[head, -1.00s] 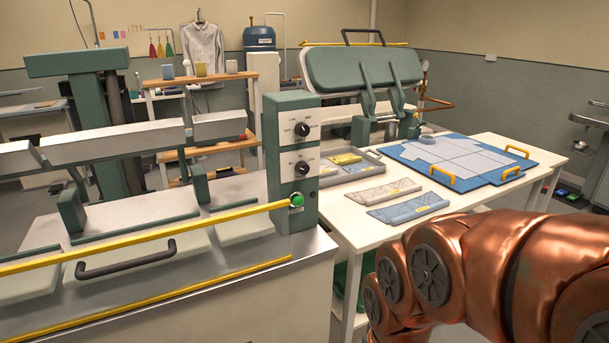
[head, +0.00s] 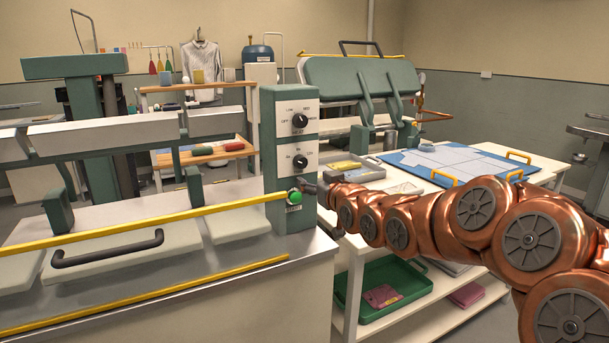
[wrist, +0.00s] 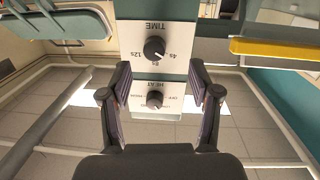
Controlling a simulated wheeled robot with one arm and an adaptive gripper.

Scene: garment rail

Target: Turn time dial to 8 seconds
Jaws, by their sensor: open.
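A green control box (head: 268,150) carries two black knobs on white plates. The upper one is the heat dial (head: 300,121); the lower one is the time dial (head: 300,161). The wrist view is inverted, with the time dial (wrist: 154,48) above the heat dial (wrist: 155,99). Labels 12s and 4s flank the time dial; its pale mark seems to lie on the 4s side. My gripper (wrist: 158,75) is open, its fingers either side of the panel, with nothing between the pads. In the head view my gripper (head: 314,190) is small and dark, right of the box, below the time dial.
A green button (head: 294,196) sits low on the box, close to my gripper. A yellow bar (head: 150,229) crosses the press at left. A table with a blue board (head: 425,162) and a grey tray (head: 372,168) stands behind my arm.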

